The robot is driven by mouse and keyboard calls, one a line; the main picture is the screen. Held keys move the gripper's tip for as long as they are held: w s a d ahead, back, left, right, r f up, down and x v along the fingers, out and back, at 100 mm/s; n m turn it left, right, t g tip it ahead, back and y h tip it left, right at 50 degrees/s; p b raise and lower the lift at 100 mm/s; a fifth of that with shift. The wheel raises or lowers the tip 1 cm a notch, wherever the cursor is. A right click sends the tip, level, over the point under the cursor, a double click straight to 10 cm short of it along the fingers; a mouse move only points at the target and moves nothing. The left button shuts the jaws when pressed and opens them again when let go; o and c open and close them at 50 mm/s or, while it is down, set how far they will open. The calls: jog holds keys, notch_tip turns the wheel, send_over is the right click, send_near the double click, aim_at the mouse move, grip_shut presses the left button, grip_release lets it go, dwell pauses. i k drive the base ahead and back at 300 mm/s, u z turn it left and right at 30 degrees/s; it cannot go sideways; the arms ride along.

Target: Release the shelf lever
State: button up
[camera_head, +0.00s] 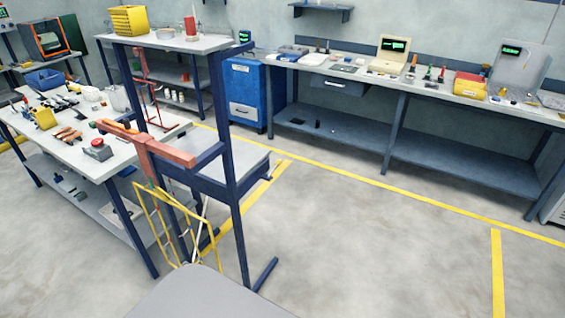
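A dark blue metal frame (229,150) stands in the middle of the view, with a pale shelf (165,40) on top. A salmon-coloured bar (172,153) is at its mid height, with a post running down from it. Yellow wire racks (163,222) hang below, slightly tilted. I cannot tell which part is the shelf lever; no lever shows clearly. My gripper is not in view.
A cluttered white workbench (60,150) stands at the left, with a red button box (98,148). A long bench (420,85) lines the back wall beside a blue cabinet (243,93). The floor (380,250) at the right is clear.

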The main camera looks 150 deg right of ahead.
aim_at(277, 164)
jog(key=k, duration=0.9)
jog(key=z, duration=2.55)
jog(key=k, duration=0.85)
jog(key=u, duration=0.1)
